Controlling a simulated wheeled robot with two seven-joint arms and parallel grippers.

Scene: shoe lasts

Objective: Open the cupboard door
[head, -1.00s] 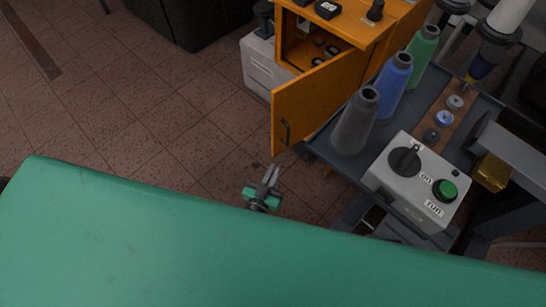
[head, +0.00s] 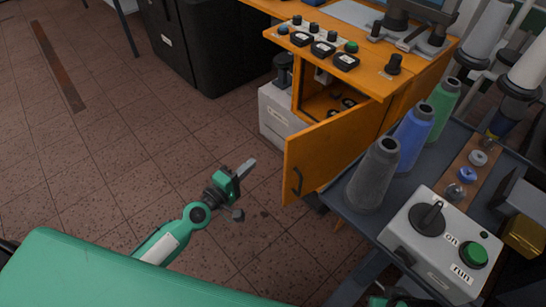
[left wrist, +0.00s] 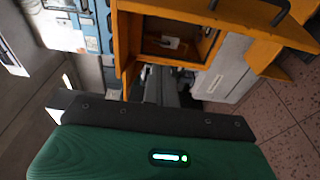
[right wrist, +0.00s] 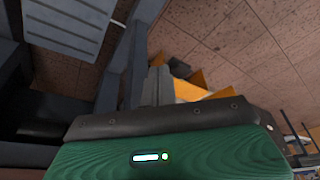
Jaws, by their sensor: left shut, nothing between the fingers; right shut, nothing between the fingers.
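The orange cupboard (head: 345,75) stands at upper middle in the head view. Its door (head: 325,150) is swung outward and the inside shows. A dark bar handle (head: 297,181) is on the door's face near its free edge. My left gripper (head: 249,166) is shut and empty, left of the door and apart from the handle.
A dark cart right of the door carries grey (head: 374,175), blue (head: 414,135) and green (head: 443,103) cones and a control box (head: 440,245). A light grey box (head: 283,115) stands left of the cupboard. Tiled floor (head: 120,150) is open to the left.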

